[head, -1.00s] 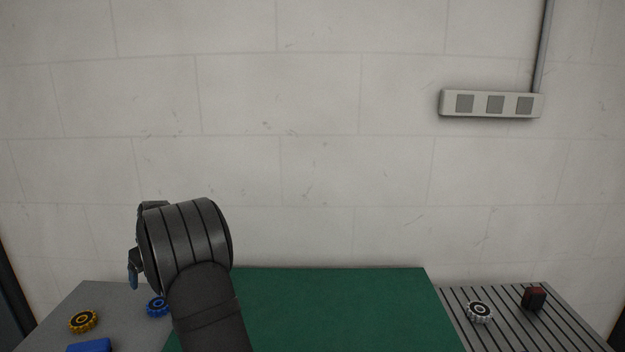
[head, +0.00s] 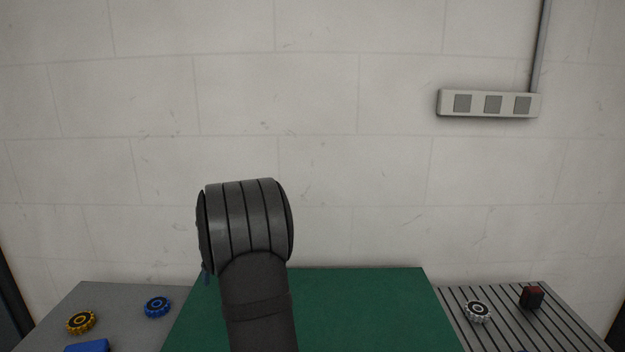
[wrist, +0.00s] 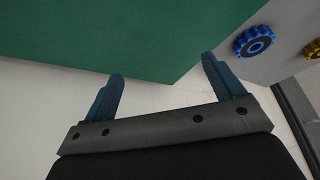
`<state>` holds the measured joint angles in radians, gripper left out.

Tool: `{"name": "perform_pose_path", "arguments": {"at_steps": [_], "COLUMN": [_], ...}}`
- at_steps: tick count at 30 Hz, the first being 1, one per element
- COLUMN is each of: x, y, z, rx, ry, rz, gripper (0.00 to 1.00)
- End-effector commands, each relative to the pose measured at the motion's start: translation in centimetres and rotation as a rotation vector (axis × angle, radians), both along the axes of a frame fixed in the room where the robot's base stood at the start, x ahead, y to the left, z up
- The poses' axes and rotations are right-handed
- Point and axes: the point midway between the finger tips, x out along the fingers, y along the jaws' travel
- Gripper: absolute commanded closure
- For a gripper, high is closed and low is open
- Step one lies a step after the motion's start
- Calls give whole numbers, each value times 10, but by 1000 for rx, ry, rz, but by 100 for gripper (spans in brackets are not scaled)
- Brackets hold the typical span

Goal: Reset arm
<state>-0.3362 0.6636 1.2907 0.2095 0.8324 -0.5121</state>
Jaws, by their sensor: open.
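My arm stands over the left part of the green mat (head: 370,310) in the head view, and its dark rounded joint hides most of my gripper there. In the wrist view my gripper (wrist: 162,85) shows two blue fingers spread wide apart with nothing between them. The fingertips are near the mat's edge in that picture, and they appear to touch nothing. No object is held.
A blue cog (head: 157,307), a yellow cog (head: 81,321) and a blue block (head: 88,346) lie on the grey surface at left. The mat's visible part is clear.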

Motion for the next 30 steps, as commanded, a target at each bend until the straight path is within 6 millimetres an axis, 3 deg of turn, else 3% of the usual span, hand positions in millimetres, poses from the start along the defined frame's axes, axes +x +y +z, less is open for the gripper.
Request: {"name": "perform_pose_path", "arguments": {"at_steps": [30], "x": [-13], "y": [-204], "z": [-19], "rx": [-2], "ry": [1], "rz": [-348], "gripper": [14]}}
